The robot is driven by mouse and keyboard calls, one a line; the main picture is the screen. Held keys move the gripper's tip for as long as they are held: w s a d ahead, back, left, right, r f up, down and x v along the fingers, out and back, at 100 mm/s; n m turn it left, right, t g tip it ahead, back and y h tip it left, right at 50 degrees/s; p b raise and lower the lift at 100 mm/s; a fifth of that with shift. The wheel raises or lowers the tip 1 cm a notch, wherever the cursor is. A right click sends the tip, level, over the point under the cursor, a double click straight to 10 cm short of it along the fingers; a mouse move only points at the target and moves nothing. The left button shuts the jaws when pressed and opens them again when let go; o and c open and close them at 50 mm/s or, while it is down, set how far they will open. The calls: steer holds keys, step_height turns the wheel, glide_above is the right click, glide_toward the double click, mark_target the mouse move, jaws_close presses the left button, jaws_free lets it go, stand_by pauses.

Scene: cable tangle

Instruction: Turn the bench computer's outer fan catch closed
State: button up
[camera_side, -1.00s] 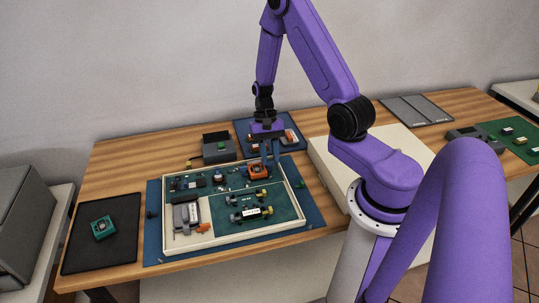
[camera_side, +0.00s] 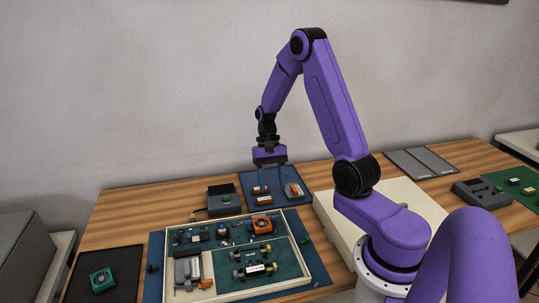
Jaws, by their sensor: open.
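The bench computer (camera_side: 302,263) is a shallow cream-framed case with green boards inside, on a blue mat. An orange-framed fan (camera_side: 261,226) sits near its upper right inner edge. The fan catches are too small to make out, so I cannot tell how the outer one is turned. My gripper (camera_side: 271,178) is open and empty, pointing down. It hangs above and behind the fan, clear of the case, in front of the rear blue mat in the picture.
A teal fan (camera_side: 102,279) lies on a black mat at the left. A grey box (camera_side: 223,200) stands behind the case. Small orange and white parts (camera_side: 293,190) lie on the rear blue mat (camera_side: 318,199). A large cream panel (camera_side: 333,213) lies right of the case.

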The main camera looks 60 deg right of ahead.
steer(key=v, duration=0.8)
steer(key=shift+r, duration=0.35)
steer(key=shift+w+d, duration=0.1)
steer(key=shift+w, duration=0.05)
steer(key=s+a+r+n+h, duration=0.1)
steer(key=s+a+n+h, duration=0.15)
steer(key=a+n, duration=0.4)
steer(key=s+a+r+n+h, duration=0.1)
steer(key=s+a+r+n, duration=0.15)
steer(key=a, duration=0.65)
steer(key=s+a+n+t, duration=0.1)
steer(key=s+a+n, duration=0.2)
steer(key=s+n, duration=0.3)
steer(key=s+a+n+t, duration=0.2)
steer(key=s+n, duration=0.4)
steer(key=s, duration=0.6)
steer(key=shift+s+a+f+n+y, duration=0.2)
steer(key=shift+a+n+y, duration=0.2)
steer(key=shift+a, duration=0.35)
steer(key=shift+w, duration=0.1)
